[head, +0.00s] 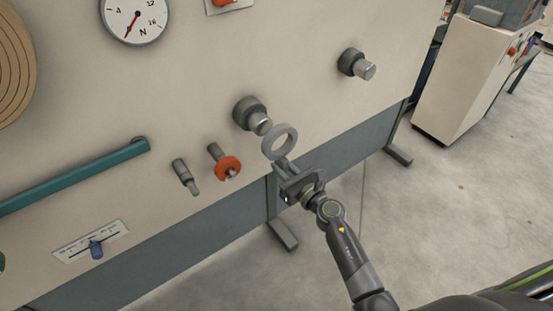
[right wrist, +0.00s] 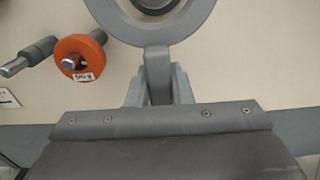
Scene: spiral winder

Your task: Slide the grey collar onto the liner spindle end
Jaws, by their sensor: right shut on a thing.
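The grey collar (head: 279,142) is a ring with a short tab, held by my right gripper (head: 285,168) in front of the machine panel. In the right wrist view the collar (right wrist: 192,24) is at the top, with its tab between the fingers of the gripper (right wrist: 158,85). Just up and left of the collar in the head view, a spindle end (head: 260,122) with a dark base sticks out of the panel. The collar looks apart from it, though the gap in depth is hard to judge. A similar spindle end (head: 364,70) is farther right. Neither is labelled. My left gripper is not in view.
An orange ring (head: 228,168) sits on a peg left of the collar, beside a bare grey peg (head: 186,177).

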